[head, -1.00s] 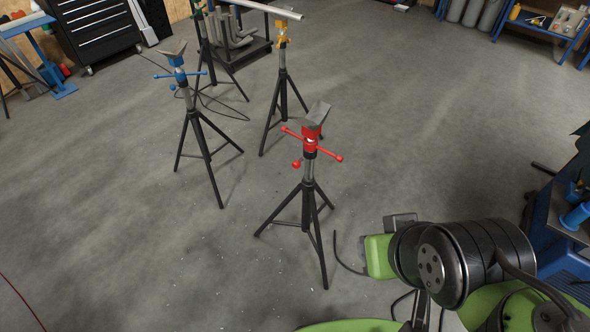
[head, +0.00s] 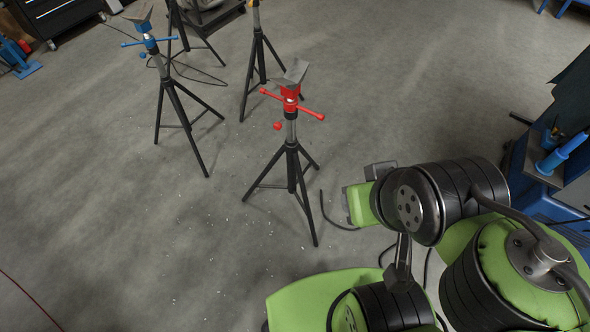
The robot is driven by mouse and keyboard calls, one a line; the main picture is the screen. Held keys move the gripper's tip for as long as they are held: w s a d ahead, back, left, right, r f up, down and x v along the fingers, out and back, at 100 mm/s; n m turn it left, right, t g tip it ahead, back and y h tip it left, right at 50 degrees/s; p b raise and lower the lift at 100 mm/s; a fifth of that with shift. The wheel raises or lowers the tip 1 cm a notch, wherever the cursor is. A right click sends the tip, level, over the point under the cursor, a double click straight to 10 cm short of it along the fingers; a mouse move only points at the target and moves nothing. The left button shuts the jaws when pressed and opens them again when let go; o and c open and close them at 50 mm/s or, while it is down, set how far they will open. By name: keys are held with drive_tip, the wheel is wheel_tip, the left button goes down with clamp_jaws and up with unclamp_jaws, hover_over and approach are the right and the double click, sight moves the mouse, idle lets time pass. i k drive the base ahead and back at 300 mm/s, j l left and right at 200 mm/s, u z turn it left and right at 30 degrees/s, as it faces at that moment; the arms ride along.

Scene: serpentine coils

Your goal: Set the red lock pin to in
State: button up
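The red pipe stand (head: 291,130) stands upright on a black tripod in the middle of the head view, with a grey V-shaped head on top. Below the head it has a red collar with a red cross bar (head: 307,110). A small red knob (head: 277,125) sticks out at the lower left of the collar. It looks like the lock pin, but it is too small to tell whether it is in or out. My green and black arm fills the lower right, apart from the stand. My gripper's fingers cannot be made out.
A blue bench (head: 545,170) is at the right. Black cable lies by the red stand's legs. Open floor (head: 100,200) lies to the left.

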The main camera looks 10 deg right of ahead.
sight(278, 125)
drive_tip(key=i+j+u, duration=0.1)
drive_tip(key=u, duration=0.35)
drive_tip(key=i+j+u, duration=0.15)
drive_tip(key=u, duration=0.35)
drive_tip(key=i+u, duration=0.15)
drive_tip(key=u, duration=0.3)
drive_tip(key=i+u, duration=0.15)
drive_tip(key=u, duration=0.3)
drive_tip(key=i+u, duration=0.15)
drive_tip(key=u, duration=0.3)
